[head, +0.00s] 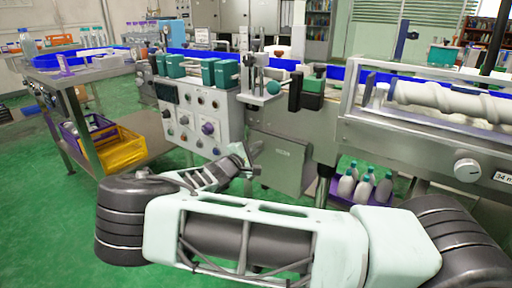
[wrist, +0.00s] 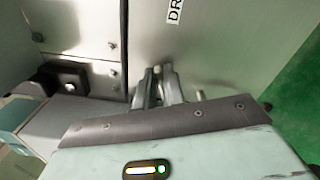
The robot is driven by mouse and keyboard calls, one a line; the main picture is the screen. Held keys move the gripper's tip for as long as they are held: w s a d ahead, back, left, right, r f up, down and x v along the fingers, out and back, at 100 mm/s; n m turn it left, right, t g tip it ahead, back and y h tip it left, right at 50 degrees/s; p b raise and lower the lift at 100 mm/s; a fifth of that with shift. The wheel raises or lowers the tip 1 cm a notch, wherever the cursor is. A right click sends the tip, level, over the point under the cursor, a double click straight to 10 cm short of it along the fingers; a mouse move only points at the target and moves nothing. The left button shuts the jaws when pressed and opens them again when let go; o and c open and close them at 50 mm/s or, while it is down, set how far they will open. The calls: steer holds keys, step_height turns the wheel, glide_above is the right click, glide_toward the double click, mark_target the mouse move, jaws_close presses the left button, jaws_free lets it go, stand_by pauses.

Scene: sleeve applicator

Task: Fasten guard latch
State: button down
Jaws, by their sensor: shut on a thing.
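My gripper (head: 252,158) is at the left edge of a grey metal panel (head: 283,165) low on the machine. In the wrist view, my gripper (wrist: 159,72) is shut on a small pale piece, which I take to be the guard latch (wrist: 158,69). The fingers hide most of it, so I cannot tell whether it is fastened. The panel (wrist: 220,45) also shows in the wrist view, with a partly cut-off label (wrist: 175,10). A short metal pin (wrist: 200,95) stands just right of the fingers.
A control box (head: 200,120) with knobs stands left of the panel. A clear-covered roller unit (head: 440,100) is at the right. Several bottles (head: 365,185) stand in a purple crate below. Yellow and purple crates (head: 125,150) sit on a shelf at left. Green floor (head: 50,230) is open at left.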

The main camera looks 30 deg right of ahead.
steer(key=shift+s+f+m, duration=0.1)
steer(key=shift+f+m, duration=0.05)
steer(key=shift+m, duration=0.95)
steer(key=shift+f+m, duration=0.1)
steer(key=shift+m, duration=1)
steer(key=c, duration=1.5)
jaws_free()
steer(key=p+v, duration=0.2)
steer(key=v, duration=1.5)
steer(key=shift+a, duration=0.15)
